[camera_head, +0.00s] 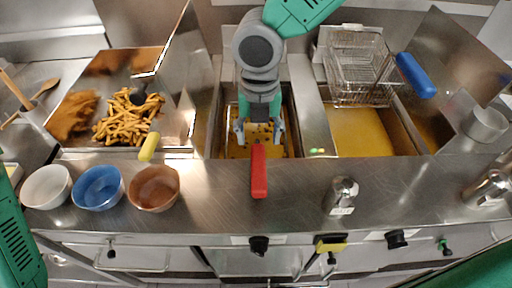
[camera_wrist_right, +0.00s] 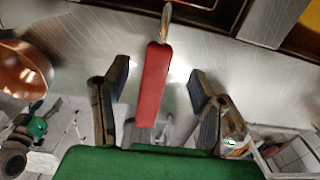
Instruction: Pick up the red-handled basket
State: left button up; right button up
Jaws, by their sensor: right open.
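The red handle (camera_head: 259,172) of the basket points toward the front of the counter in the head view. The basket body sits in the left fryer's oil, mostly hidden under my right arm. My right gripper (camera_head: 259,136) is open above the handle's fryer end, fingers pointing toward the front. In the right wrist view the red handle (camera_wrist_right: 153,85) lies between the two spread fingers of my right gripper (camera_wrist_right: 160,82), with gaps on both sides. Only green arm housing of my left arm shows at the left edge; its gripper is out of view.
A blue-handled basket (camera_head: 358,70) hangs over the right fryer. A tray of fries (camera_head: 127,117) with a yellow-handled scoop (camera_head: 149,147) is at left. White (camera_head: 46,187), blue (camera_head: 97,188) and brown (camera_head: 153,188) bowls and a shaker (camera_head: 341,195) stand on the front counter.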

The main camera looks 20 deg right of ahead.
aim_at(258, 149)
jog(key=f, duration=0.5)
jog(key=shift+s+a, duration=0.15)
jog(key=shift+s, duration=0.1)
jog(key=shift+a+f, duration=0.15)
jog(key=shift+a, duration=0.05)
jog(key=shift+d, duration=0.25)
grip_shut()
